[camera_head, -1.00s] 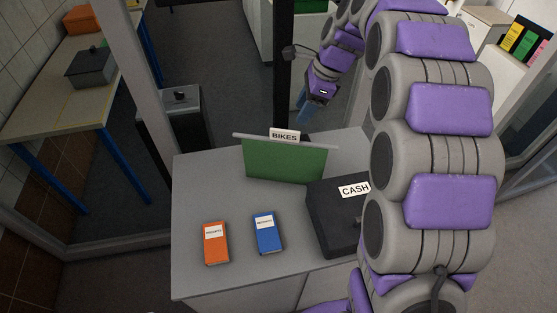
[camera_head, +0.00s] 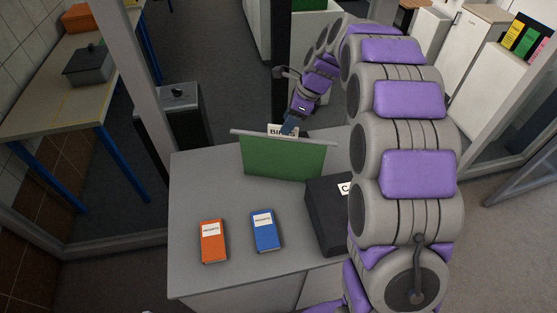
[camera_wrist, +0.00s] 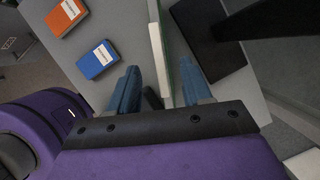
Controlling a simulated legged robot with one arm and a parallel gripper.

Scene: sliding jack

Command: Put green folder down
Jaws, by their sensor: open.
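The green folder (camera_head: 284,159) stands upright on the grey desk (camera_head: 205,180), with a white label reading BIKES on its top edge. My gripper (camera_head: 290,124) is just behind and above the folder's top edge, overlapping the label in the head view. In the wrist view the open blue fingers of my gripper (camera_wrist: 160,92) point along the folder, and its thin edge (camera_wrist: 184,75) lies between them with gaps at both sides. Firm contact with the folder does not show.
An orange booklet (camera_head: 212,241) and a blue booklet (camera_head: 265,231) lie at the front of the desk. The black CASH box (camera_head: 326,222) stands right of the folder, partly hidden by my arm. A dark post (camera_head: 279,60) rises behind the desk.

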